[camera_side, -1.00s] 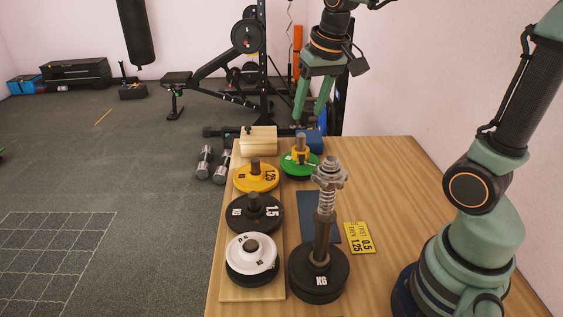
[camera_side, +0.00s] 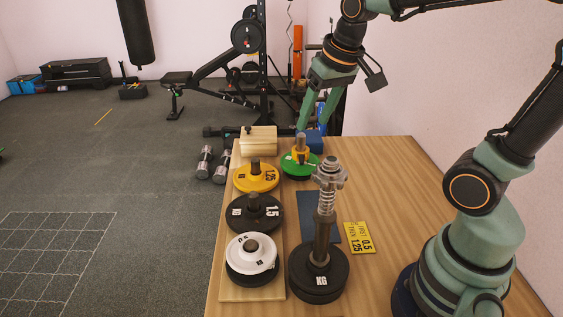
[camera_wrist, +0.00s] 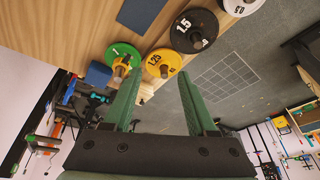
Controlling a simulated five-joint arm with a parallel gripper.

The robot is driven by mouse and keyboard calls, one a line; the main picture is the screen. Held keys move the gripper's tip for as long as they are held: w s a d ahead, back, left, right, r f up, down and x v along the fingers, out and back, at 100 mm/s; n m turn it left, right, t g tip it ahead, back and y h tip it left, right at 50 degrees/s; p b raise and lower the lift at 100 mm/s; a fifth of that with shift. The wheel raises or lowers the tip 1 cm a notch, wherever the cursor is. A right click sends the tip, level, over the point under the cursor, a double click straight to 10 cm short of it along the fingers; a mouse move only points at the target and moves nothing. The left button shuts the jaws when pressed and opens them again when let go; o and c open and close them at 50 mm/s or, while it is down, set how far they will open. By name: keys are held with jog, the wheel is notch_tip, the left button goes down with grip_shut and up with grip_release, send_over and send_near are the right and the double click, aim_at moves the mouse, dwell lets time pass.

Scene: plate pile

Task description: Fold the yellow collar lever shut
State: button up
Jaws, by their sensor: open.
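The yellow collar (camera_side: 301,154) sits around a short grey post above a green plate (camera_side: 295,170) at the far end of the table. In the wrist view the yellow collar (camera_wrist: 121,70) shows over the green plate (camera_wrist: 121,50), just left of my left finger. The lever is too small to make out, so I cannot tell its angle. My gripper (camera_side: 314,127) is open and empty, with its fingertips above and slightly behind the collar in the side view. In the wrist view my gripper (camera_wrist: 158,76) has its fingers wide apart.
A wooden rack board (camera_side: 226,285) holds yellow, black and white plates left of the collar. A tall spring-topped post (camera_side: 323,235) on black plates stands nearer the camera. A wooden block (camera_side: 258,141) and a blue block (camera_side: 315,142) sit at the far edge.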

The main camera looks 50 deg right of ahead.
jog(key=w+d+f+m+g, duration=0.25)
jog(key=w+d+f, duration=0.2)
jog(key=w, duration=0.25)
jog(key=m+g, duration=0.2)
jog(key=m, duration=0.2)
send_near(302, 161)
jog(key=shift+t, duration=0.25)
jog(key=shift+s+d+f, duration=0.1)
jog(key=shift+s+f, duration=0.05)
jog(key=shift+f, duration=3.9)
jog(key=c, duration=0.7)
jog(key=shift+o, duration=0.2)
